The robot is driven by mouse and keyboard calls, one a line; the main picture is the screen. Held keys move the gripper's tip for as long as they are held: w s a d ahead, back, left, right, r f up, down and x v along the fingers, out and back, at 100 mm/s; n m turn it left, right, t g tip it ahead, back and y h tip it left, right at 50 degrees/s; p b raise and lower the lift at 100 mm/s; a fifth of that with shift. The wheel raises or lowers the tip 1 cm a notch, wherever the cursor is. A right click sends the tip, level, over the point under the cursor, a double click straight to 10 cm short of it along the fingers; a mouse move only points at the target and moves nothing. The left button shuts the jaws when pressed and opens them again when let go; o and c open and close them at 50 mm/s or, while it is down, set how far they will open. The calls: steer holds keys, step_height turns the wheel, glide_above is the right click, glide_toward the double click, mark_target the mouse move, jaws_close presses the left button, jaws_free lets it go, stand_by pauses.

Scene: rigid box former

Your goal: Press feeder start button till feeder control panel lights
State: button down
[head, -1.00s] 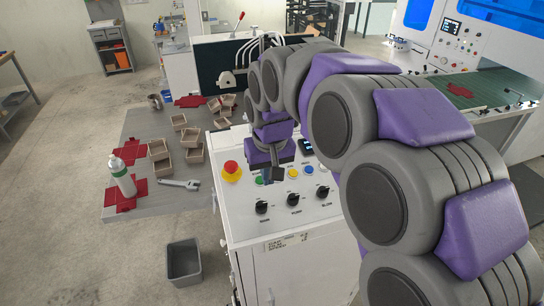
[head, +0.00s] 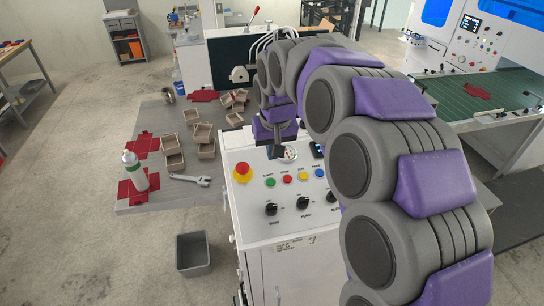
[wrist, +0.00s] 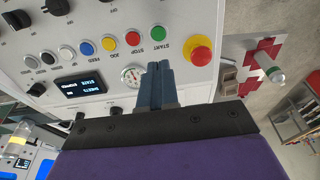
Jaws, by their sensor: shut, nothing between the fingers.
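The white control panel (head: 256,213) stands in front of me. Its green button (head: 270,182) is labelled START in the wrist view (wrist: 163,46). A red STOP button (head: 287,179) sits beside it. My gripper (head: 278,152) is shut and empty, over the back part of the panel behind the button row. In the wrist view its fingertips (wrist: 158,67) point toward the green button, with a gap in the picture; their height above the panel is unclear. The panel's small display (wrist: 80,87) shows lit text. The green button shows no clear glow.
A red emergency stop with a yellow base (head: 243,172) is close left of the green button. Yellow (head: 303,176) and blue (head: 320,173) buttons, black knobs (head: 303,203) and a round gauge (wrist: 130,75) are nearby. A grey table (head: 160,196) stands left.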

mark_target(270, 181)
steer(key=p+x, duration=0.1)
steer(key=x, duration=1.1)
steer(key=shift+f, duration=0.15)
